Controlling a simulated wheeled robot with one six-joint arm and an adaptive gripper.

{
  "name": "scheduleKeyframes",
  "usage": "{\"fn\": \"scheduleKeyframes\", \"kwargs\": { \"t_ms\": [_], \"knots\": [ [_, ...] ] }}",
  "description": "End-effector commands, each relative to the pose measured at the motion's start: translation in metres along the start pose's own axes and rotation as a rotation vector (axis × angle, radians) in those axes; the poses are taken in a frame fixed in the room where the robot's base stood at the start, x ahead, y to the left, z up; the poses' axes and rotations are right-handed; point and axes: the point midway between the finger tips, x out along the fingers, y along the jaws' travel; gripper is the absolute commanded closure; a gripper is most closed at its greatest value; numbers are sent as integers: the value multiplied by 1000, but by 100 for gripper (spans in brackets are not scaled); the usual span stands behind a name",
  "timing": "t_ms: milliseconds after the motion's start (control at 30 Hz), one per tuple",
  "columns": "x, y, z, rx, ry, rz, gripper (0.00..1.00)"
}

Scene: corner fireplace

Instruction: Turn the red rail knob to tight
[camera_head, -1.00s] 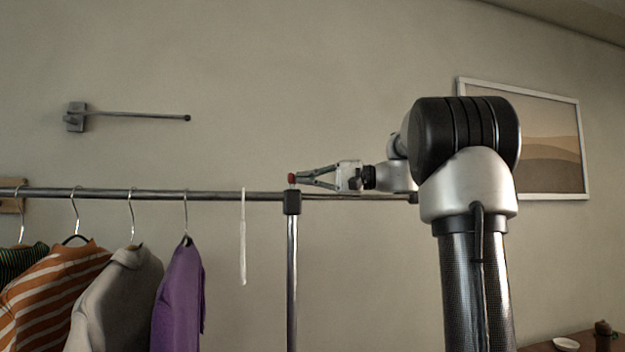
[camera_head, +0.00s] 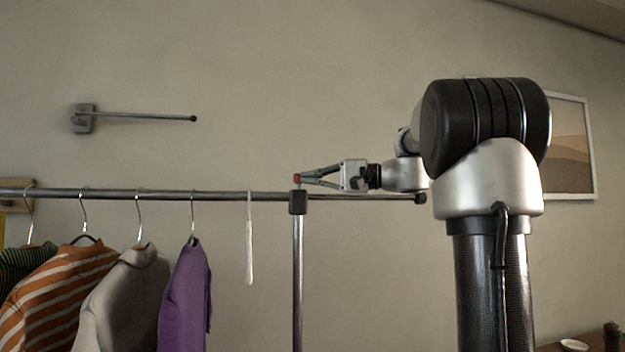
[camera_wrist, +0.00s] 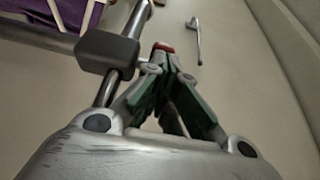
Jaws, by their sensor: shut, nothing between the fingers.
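The red rail knob (camera_head: 296,179) sits on top of the dark clamp (camera_head: 298,202) where the horizontal rail (camera_head: 230,195) meets the upright post (camera_head: 297,270). My gripper (camera_head: 302,178) reaches in from the right, level, with its tips right beside the knob. Its fingers converge and are shut, with nothing held between them. In the wrist view the red knob (camera_wrist: 164,47) shows just past the fingertips (camera_wrist: 163,62), partly covered by them. I cannot tell whether the tips touch it. The clamp (camera_wrist: 108,50) is left of the fingers. No tight marking is visible.
Hangers with a purple garment (camera_head: 185,297), a grey one (camera_head: 120,300) and an orange striped one (camera_head: 55,295) hang left of the post. A white strip (camera_head: 249,240) hangs nearer it. A wall bracket arm (camera_head: 140,116) sticks out above. The wall around the knob is bare.

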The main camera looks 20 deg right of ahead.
Motion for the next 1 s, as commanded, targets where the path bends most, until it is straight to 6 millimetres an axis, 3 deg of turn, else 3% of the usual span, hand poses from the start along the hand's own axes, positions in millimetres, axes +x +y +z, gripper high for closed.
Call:
{"fn": "scheduleKeyframes", "kwargs": {
  "t_ms": [467,1000],
  "knots": [
    [1,-1,8,-1,148,-1,100],
    [6,-1,21,-2,589,-2,100]
  ]
}}
